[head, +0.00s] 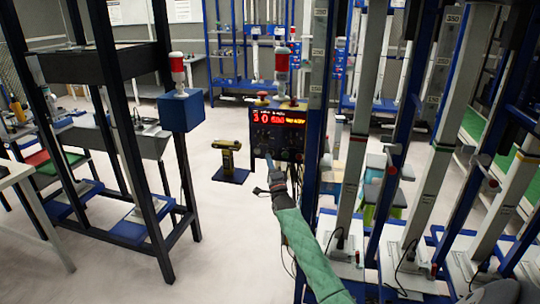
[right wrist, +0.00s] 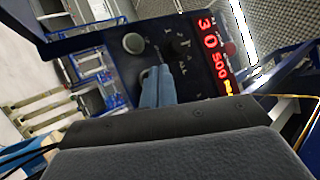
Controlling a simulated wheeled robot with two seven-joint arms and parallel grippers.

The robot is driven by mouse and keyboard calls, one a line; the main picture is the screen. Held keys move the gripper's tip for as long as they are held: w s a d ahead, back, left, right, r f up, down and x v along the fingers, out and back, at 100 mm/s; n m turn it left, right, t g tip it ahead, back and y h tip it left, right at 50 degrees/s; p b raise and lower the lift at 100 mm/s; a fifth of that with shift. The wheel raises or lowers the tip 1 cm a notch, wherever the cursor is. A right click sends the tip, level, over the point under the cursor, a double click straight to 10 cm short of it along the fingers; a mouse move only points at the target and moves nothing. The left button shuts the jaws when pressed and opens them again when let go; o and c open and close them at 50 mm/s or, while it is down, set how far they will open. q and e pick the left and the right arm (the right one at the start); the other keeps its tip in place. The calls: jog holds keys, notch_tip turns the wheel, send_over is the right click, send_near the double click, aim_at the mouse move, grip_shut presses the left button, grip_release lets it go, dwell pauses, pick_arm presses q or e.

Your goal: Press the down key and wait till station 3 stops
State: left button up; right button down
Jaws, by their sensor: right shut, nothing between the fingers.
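The control box (head: 277,130) has a lit red display (head: 275,117), which also shows in the right wrist view (right wrist: 214,55). Its leading digits read 3 and 0, with smaller figures after them. My right gripper (head: 269,158) is shut and empty, at the lower part of the box's front. In the right wrist view its blue fingertips (right wrist: 160,74) are at the dark panel, beside a round pale knob (right wrist: 133,43) and small dark controls. I cannot tell whether they touch a key, or which key is the down one; the fingers hide part of the panel. My left gripper is out of view.
Tall blue and grey column stands (head: 345,130) fill the right side. A dark frame with a blue box (head: 180,110) and red beacon stands at the left. A yellow and black device (head: 230,158) is on the floor. Open pale floor (head: 220,240) lies in the middle.

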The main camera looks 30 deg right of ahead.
jog(key=shift+w+d, duration=0.15)
jog(key=shift+d, duration=0.05)
jog(key=shift+w+d+b, duration=0.15)
jog(key=shift+b, duration=0.15)
jog(key=shift+w+d+b, duration=0.3)
jog(key=shift+d+b, duration=0.05)
dwell(1.1)
dwell(0.4)
jog(key=shift+s+a+p, duration=0.4)
jog(key=shift+s+a, duration=0.2)
jog(key=shift+a, duration=0.1)
jog(key=s+a+p, duration=0.2)
jog(key=s+a, duration=0.1)
jog(key=shift+s+a, duration=0.15)
jog(key=shift+a, duration=0.25)
